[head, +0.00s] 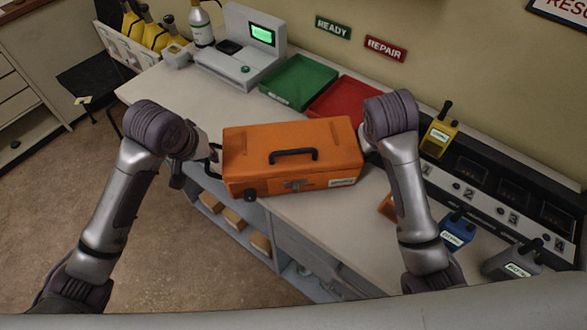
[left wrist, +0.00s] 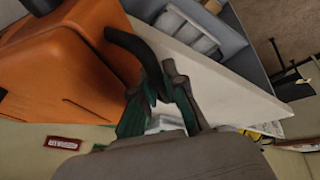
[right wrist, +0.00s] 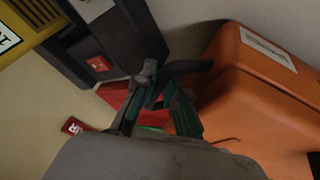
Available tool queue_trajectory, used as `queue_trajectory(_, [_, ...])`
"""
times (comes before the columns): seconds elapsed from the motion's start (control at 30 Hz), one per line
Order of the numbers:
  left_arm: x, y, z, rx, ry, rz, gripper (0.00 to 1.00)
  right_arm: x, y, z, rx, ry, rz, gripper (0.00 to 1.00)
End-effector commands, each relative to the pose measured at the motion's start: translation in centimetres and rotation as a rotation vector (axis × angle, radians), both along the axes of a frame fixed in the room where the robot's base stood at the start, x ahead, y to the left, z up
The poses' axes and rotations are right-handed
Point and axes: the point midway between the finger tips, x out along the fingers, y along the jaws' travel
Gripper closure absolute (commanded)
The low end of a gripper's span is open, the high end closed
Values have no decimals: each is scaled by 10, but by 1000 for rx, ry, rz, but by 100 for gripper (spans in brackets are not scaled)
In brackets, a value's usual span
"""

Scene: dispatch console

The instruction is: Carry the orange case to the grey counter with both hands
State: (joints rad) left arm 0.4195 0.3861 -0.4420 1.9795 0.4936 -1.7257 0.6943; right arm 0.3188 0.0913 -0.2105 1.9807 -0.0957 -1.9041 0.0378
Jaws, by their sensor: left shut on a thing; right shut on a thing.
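The orange case (head: 245,142) is over the grey counter (head: 150,88), level, with its black top handle folded up towards me. Its near left corner is by the counter's front edge. I cannot tell whether its underside touches the counter. My left gripper (head: 207,153) is shut on the black side handle at the case's left end; that handle shows in the left wrist view (left wrist: 128,45). My right gripper (right wrist: 160,90) is shut on the side handle (right wrist: 190,67) at the right end; in the head view my right arm hides most of it.
Behind the case are a green tray (head: 300,80), a red tray (head: 345,95) and a scale-like device with a green screen (head: 262,35). A charger rack (head: 500,185) with yellow, blue and grey handsets stands at right. Shelves with boxes lie below the counter.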

Motion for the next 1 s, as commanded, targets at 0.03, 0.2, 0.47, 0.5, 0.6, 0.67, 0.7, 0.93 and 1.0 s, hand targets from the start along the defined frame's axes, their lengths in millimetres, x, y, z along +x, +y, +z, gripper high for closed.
queue_trajectory(0.03, [1, 1, -3, 0, -5, 3, 100, 0, -2, -4, -3, -2, -2, 100])
queue_trajectory(0.2, [1, 1, -1, 1, -2, 2, 64, 0, -1, -2, -3, 2, -2, 64])
queue_trajectory(0.47, [0, 0, -1, -1, -2, 0, 64, 0, 0, -1, -1, 0, 1, 64])
queue_trajectory(0.5, [0, 0, 0, -1, -2, 0, 64, 0, 0, 0, 0, 0, 1, 64])
queue_trajectory(0.6, [0, 0, 4, -2, -2, 0, 64, 0, 0, 4, 0, -1, 1, 64])
queue_trajectory(0.67, [0, -1, 9, -2, -2, 0, 64, 0, 0, 9, 0, -1, 1, 64])
queue_trajectory(0.7, [0, -1, 12, -2, -2, 0, 64, 0, 0, 12, 1, -1, 1, 64])
queue_trajectory(0.93, [0, -1, 42, -3, -2, -1, 64, 0, 0, 42, 0, -1, 0, 64])
queue_trajectory(1.0, [0, -1, 51, -3, -2, -1, 64, 0, 0, 51, 0, -1, 0, 64])
